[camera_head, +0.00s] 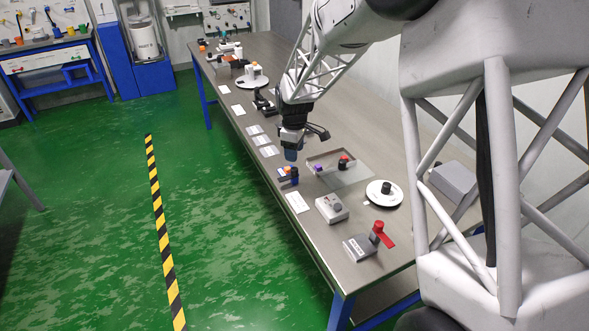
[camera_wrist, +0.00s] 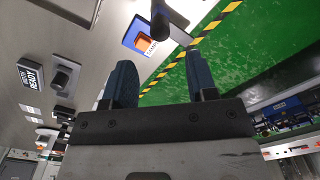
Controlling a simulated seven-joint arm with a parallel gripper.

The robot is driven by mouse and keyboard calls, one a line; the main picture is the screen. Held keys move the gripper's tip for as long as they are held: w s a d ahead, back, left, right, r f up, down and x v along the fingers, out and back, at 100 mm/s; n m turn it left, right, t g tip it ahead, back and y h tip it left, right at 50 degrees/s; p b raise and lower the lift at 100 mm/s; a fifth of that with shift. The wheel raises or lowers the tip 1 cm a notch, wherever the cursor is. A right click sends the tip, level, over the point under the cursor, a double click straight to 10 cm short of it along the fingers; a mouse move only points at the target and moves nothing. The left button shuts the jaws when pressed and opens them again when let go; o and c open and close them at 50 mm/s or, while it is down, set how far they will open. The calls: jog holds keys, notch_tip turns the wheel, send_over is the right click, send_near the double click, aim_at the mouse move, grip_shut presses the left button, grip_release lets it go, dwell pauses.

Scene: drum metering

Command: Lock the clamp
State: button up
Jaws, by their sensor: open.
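In the head view, a grey box base with a red lever (camera_head: 381,234) stands near the table's front end. It may be the clamp, but no label confirms this. The red lever does not show clearly in the wrist view.
Below my gripper is a small blue block with an orange part (camera_head: 285,172). A shallow clear tray (camera_head: 346,180), a white round plate (camera_head: 372,194) and a grey box with a knob (camera_head: 332,208) stand nearby. A "BATCH READY" sign (camera_wrist: 30,76) shows in the wrist view.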

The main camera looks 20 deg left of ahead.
aim_at(295, 169)
dwell(0.3)
jog(key=shift+f, duration=3.9)
jog(key=shift+c, duration=0.3)
jog(key=c, duration=0.9)
jog(key=shift+o, duration=0.2)
